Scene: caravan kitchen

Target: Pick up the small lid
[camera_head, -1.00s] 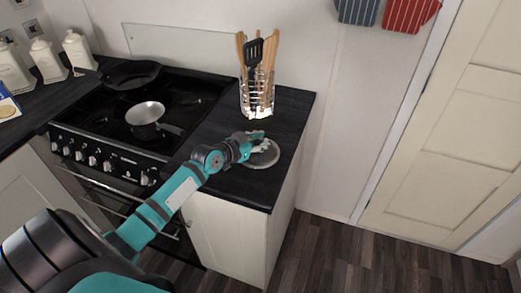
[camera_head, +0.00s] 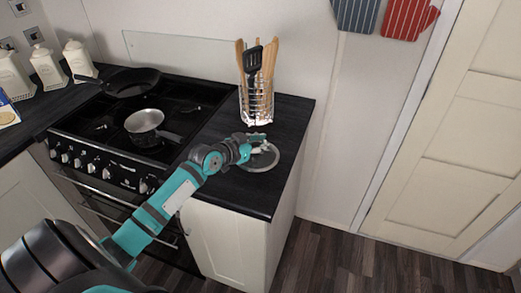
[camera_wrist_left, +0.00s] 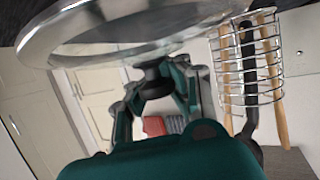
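The small lid (camera_head: 265,164) is a round, shiny disc with a pale rim, at the right part of the dark counter beside the stove. In the left wrist view the lid (camera_wrist_left: 90,28) fills the upper left, with its dark knob (camera_wrist_left: 153,80) between my fingers. My left gripper (camera_head: 254,143) is over the lid. In the wrist view its fingers (camera_wrist_left: 157,88) close in on both sides of the knob and look shut on it. I cannot tell whether the lid is clear of the counter. My right gripper is not in view.
A wire utensil holder (camera_head: 257,104) stands just behind the lid. The black stove (camera_head: 120,120) to the left carries a small saucepan (camera_head: 145,121) and a frying pan (camera_head: 132,82). The counter's right edge is close to the lid.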

